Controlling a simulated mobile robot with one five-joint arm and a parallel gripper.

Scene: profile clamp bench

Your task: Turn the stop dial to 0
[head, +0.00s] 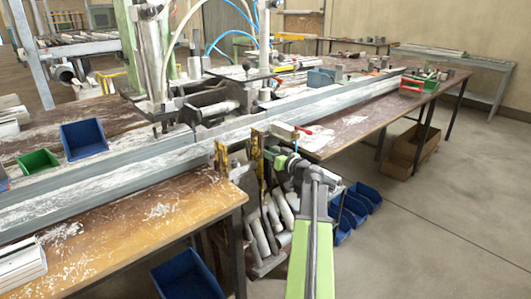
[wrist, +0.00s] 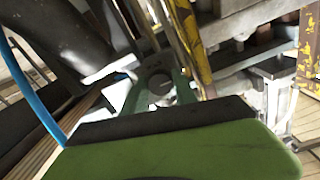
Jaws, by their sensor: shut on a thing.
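My gripper (wrist: 158,92) fills the lower middle of the wrist view, with its two green fingers on either side of a small round grey knob, which looks like the stop dial (wrist: 157,82). The fingers are shut on it. No numbers or pointer can be read on the dial, so its setting cannot be told. In the head view my gripper (head: 291,163) is at the front edge of the bench, just below a red-handled part, and the dial is hidden or too small to make out.
A long grey profile rail (head: 110,168) runs along the bench. Yellow-marked brackets (head: 254,158) stand left of my gripper, and a yellow bar (wrist: 190,45) is close in the wrist view. A blue hose (wrist: 35,98) curves at left.

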